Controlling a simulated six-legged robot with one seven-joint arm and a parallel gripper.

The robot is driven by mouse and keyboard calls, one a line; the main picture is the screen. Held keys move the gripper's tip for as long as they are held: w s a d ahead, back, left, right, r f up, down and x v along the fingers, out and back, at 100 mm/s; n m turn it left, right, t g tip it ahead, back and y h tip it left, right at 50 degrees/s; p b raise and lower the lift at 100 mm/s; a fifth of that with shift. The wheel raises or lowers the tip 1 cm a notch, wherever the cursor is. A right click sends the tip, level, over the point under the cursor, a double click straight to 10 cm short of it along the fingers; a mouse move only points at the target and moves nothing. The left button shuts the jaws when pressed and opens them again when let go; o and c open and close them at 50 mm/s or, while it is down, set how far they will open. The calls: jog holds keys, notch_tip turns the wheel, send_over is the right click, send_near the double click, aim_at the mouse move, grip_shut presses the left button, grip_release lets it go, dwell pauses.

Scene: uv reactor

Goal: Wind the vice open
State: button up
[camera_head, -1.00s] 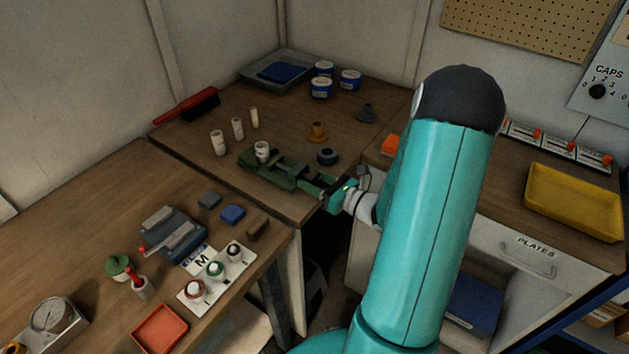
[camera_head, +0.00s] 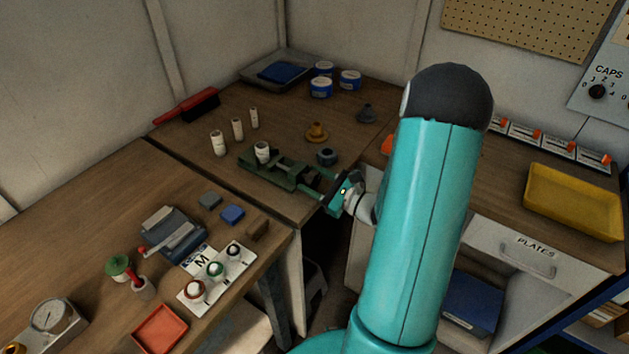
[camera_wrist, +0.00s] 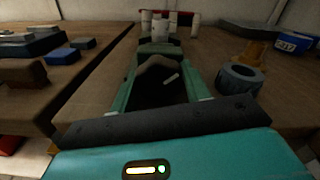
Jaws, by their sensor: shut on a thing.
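In the wrist view, the two green fingers (camera_wrist: 160,76) lie either side of the front of the vice (camera_wrist: 160,49). A small pale bar shows between them. My gripper is shut on the handle; the exact contact is dark and partly hidden.
A dark grey ring (camera_head: 327,156) sits close to the right of the vice and my gripper. A brown flanged piece (camera_head: 317,132) and several white cylinders stand behind. A brown block (camera_head: 257,228) lies to the left. A dark gap opens below the bench edge.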

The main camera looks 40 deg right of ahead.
jog(key=o, duration=1)
jog(key=v, duration=1.4)
